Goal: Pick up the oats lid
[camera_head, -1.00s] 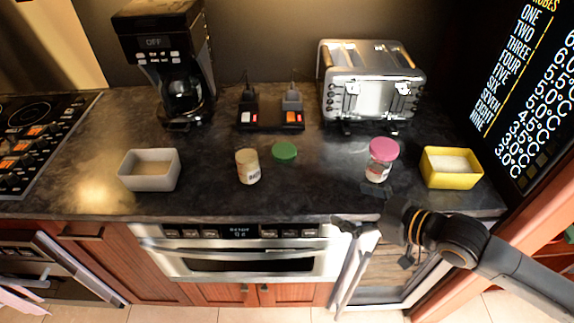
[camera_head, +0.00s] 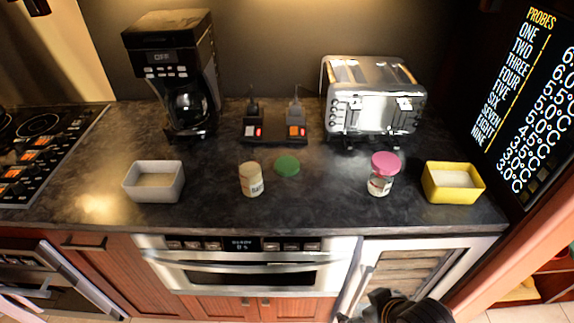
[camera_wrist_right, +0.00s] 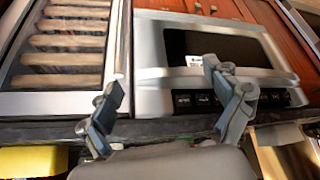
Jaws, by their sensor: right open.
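A round green lid (camera_head: 287,166) lies flat and loose on the dark counter, just right of a small cream jar (camera_head: 251,179). The jar's label is too small to read surely. My right gripper (camera_head: 385,298) is low at the bottom edge of the head view, in front of the counter, well apart from both lids. Its fingers (camera_wrist_right: 163,78) are spread and empty in the right wrist view. My left gripper is not in view.
A grey bowl (camera_head: 154,187) stands left and a yellow bowl (camera_head: 453,189) right. A coffee maker (camera_head: 172,75), a charger unit (camera_head: 274,131) and a toaster (camera_head: 372,95) stand behind. The microwave drawer (camera_head: 250,268) is below the counter. The counter around the green lid is mostly clear.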

